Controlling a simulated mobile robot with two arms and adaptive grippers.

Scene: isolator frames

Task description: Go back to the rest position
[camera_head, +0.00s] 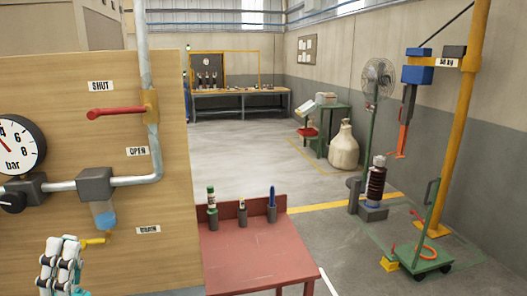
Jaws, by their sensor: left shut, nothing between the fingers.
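My left gripper (64,246) is low at the left edge of the view, in front of the wooden panel. It is shut with nothing held. A small yellow handle (95,241) below the clear bowl (104,214) shows just right of its fingertips. I cannot tell whether they touch. My right gripper is not in view.
The wooden panel (60,90) carries a gauge (16,146), grey pipe and a red lever (115,112) lying level below the SHUT label. A red table (255,265) with several small items stands to its right. A green trolley (415,258) stands further right.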

